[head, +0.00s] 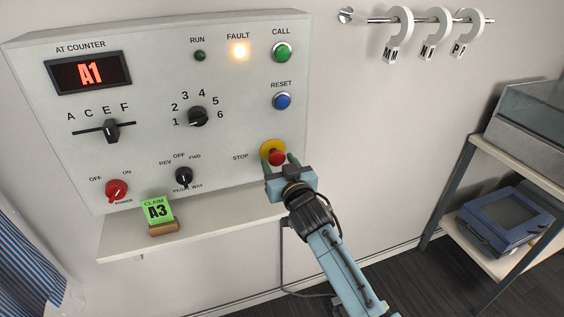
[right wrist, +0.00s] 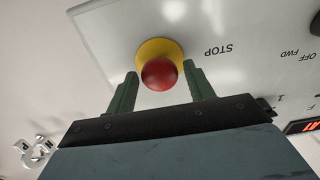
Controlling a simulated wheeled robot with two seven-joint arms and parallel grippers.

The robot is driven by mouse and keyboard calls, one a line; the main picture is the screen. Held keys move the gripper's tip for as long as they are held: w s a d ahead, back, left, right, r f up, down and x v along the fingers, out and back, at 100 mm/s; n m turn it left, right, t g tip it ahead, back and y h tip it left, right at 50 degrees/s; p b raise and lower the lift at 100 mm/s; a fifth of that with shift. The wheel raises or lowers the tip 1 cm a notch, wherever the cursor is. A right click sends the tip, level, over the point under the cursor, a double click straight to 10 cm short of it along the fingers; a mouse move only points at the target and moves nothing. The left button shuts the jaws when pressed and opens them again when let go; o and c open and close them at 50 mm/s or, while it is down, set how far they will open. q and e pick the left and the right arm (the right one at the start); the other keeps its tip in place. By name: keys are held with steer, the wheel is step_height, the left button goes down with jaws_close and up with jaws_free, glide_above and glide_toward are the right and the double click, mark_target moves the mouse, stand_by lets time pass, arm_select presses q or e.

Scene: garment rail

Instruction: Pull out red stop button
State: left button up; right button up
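The red stop button (head: 277,157) sits on a yellow round base at the lower right of the grey control panel (head: 150,160), beside the word STOP. In the right wrist view the red button (right wrist: 160,74) shows in front of its yellow base (right wrist: 159,47). My right gripper (head: 279,162) is at the button. Its two green fingers (right wrist: 158,82) are apart, one on each side of the red cap, with a visible gap to it on both sides. My left gripper is in neither view.
The FAULT lamp (head: 239,51) glows. The blue RESET button (head: 282,101) is above the stop button. A green claim card (head: 156,211) stands on the shelf (head: 190,233) under the panel. A rack (head: 475,200) stands at the right, and a rail (head: 425,20) with tags hangs above.

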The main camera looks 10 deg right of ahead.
steer(key=shift+o, duration=0.7)
steer(key=shift+r, duration=0.1)
steer(key=s+d, duration=0.1)
steer(key=s, duration=1.2)
steer(key=shift+s+d, duration=0.15)
steer(key=shift+d, duration=0.15)
